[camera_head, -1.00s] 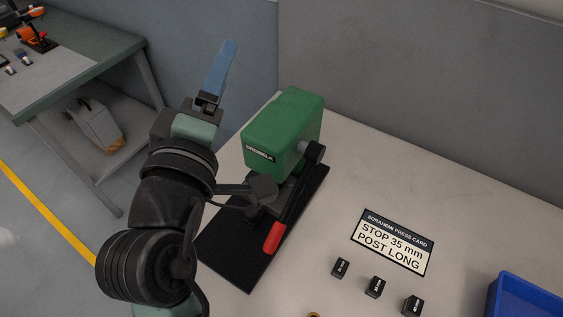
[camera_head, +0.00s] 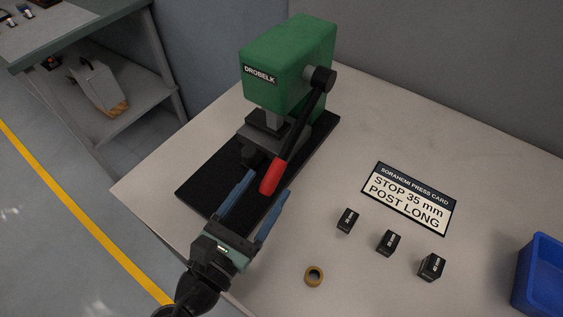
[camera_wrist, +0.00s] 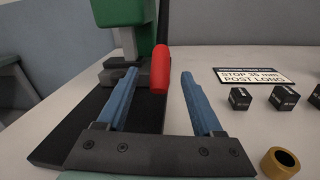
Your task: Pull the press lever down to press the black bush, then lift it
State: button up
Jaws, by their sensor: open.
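The green press (camera_head: 285,68) stands on a black base plate (camera_head: 205,185). Its black lever (camera_head: 305,122) slants down from a pivot on the press's right side and ends in a red handle (camera_head: 273,177). My gripper (camera_head: 270,186) is open, with its two blue fingers pointing at the press. The black bush is not clearly visible under the ram (camera_head: 273,118).
Several small black blocks (camera_head: 388,242) and a brass ring (camera_head: 314,276) lie on the pale table (camera_head: 470,285). A press card (camera_head: 410,197) reads "STOP 35 mm POST LONG". A blue bin (camera_head: 540,275) stands at the right edge.

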aim_at(294, 136)
jog(key=x, duration=0.6)
jog(key=shift+w+d, duration=0.2)
jog(key=shift+w, duration=0.2)
grip_shut()
dwell(1.0)
